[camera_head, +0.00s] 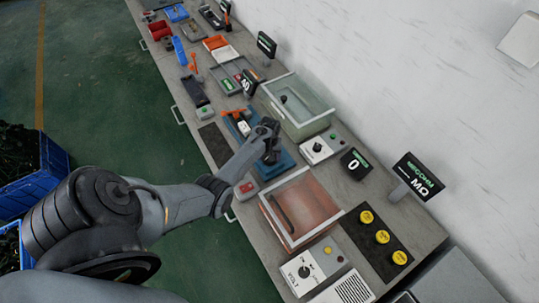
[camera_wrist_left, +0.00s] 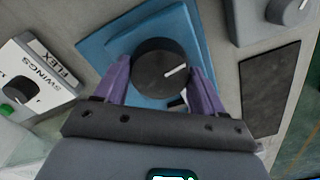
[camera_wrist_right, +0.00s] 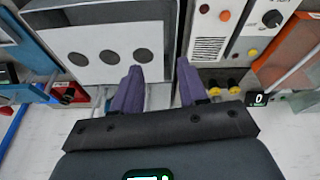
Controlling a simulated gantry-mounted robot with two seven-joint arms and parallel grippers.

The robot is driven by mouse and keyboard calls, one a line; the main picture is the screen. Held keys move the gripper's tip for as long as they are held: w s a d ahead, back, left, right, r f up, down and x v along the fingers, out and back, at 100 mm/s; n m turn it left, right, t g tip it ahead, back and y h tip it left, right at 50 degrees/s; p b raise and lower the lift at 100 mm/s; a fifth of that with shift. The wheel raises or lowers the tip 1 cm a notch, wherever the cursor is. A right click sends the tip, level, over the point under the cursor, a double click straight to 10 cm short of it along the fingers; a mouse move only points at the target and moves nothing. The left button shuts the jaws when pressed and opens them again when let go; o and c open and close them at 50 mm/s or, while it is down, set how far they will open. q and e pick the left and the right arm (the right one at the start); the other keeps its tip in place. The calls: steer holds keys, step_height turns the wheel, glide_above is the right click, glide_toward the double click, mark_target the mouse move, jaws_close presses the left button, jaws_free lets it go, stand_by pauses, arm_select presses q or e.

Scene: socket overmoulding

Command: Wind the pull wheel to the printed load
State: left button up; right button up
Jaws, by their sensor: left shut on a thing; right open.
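The pull wheel (camera_wrist_left: 152,58) is a round black knob with a white pointer line, on a blue base (camera_wrist_left: 97,48). The pointer slants up to the right in the left wrist view. My left gripper (camera_wrist_left: 161,72) is shut on the wheel, one purple finger on each side. In the head view my left gripper (camera_head: 269,147) covers most of the wheel above the blue base (camera_head: 282,163). A black display (camera_head: 354,163) nearby reads 0. No printed load is readable. My right gripper (camera_wrist_right: 157,78) is open and empty, seen only in its own wrist view.
A white box marked SWINGS and FLEX (camera_wrist_left: 28,82) stands beside the blue base. A clear-walled tank (camera_head: 298,108) and a reddish tray (camera_head: 304,211) flank the wheel along the bench. A white panel with three grey discs (camera_wrist_right: 108,57) lies beyond my right fingers.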

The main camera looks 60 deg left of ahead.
arm_select(q)
steer(key=shift+r+m, duration=0.15)
steer(key=shift+m, duration=0.45)
steer(key=shift+m+p, duration=0.3)
steer(key=shift+m, duration=0.1)
arm_select(e)
steer(key=shift+r, duration=0.65)
arm_select(q)
steer(key=o, duration=1)
steer(key=shift+o, duration=0.2)
arm_select(e)
steer(key=shift+a, duration=0.1)
arm_select(q)
steer(key=shift+r, duration=0.45)
step_height(320, 180, up, 10)
steer(key=p, duration=0.1)
steer(key=shift+f, duration=0.2)
arm_select(e)
steer(key=shift+r, duration=0.6)
